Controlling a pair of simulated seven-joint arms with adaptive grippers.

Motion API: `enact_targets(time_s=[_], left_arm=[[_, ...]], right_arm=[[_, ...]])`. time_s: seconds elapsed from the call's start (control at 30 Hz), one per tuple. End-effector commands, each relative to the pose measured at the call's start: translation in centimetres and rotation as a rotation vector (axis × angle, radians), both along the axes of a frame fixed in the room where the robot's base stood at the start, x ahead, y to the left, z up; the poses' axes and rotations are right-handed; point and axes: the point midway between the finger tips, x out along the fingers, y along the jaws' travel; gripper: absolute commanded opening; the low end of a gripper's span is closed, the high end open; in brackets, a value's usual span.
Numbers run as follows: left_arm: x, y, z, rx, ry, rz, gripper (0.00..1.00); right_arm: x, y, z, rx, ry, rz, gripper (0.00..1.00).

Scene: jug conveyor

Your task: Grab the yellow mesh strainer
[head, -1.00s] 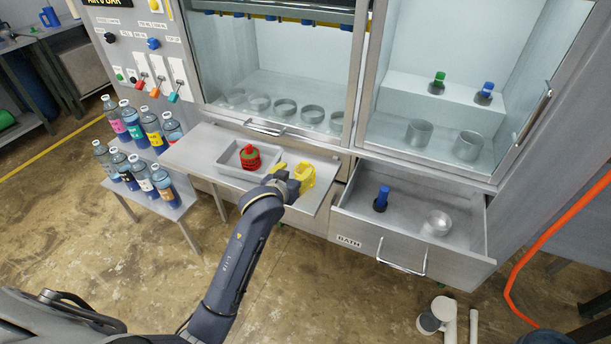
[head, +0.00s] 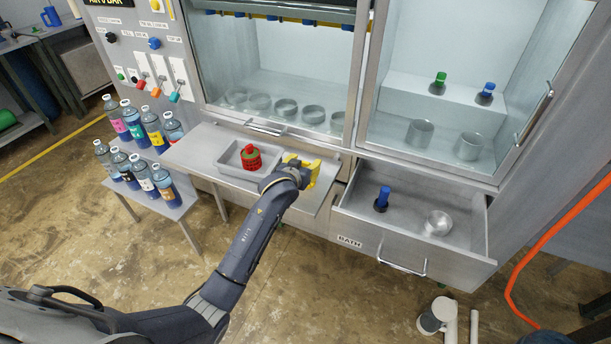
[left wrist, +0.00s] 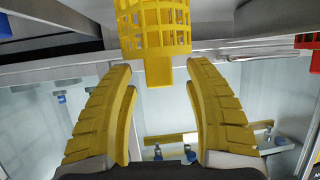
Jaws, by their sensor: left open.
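The yellow mesh strainer (left wrist: 153,28) shows at the top middle of the left wrist view, with a plain yellow tab (left wrist: 153,72) below its mesh. My left gripper (left wrist: 160,75) is open, with one yellow finger on each side of the tab and visible gaps to both. In the head view my left gripper (head: 299,167) is at the right part of the grey shelf, where its yellow fingers and the strainer merge and my wrist hides part of them. My right gripper is not in view.
A red mesh strainer (head: 251,158) stands in a grey tray (head: 229,168) left of my gripper. An open drawer (head: 400,232) to the right holds a blue-topped item (head: 382,198) and a metal cup (head: 437,223). Several bottles stand at the left.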

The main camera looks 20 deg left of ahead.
Motion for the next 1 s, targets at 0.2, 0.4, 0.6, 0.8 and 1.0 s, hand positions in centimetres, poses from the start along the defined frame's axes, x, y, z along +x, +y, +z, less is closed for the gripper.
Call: enact_targets(time_s=[0.2,0.4,0.6,0.8,1.0], left_arm=[[0.40,-0.02,-0.16,0.000,0.000,0.000,0.53],[0.38,-0.02,-0.16,0.000,0.000,0.000,0.48],[0.36,-0.02,-0.15,0.000,0.000,0.000,0.25],[0.36,-0.03,-0.16,0.000,0.000,0.000,0.01],[0.35,-0.03,-0.19,0.000,0.000,0.000,0.00]], right_arm=[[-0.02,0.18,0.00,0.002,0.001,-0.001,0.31],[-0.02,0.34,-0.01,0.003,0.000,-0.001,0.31],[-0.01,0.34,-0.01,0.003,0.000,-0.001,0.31],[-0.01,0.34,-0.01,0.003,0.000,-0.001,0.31],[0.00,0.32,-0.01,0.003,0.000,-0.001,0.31]])
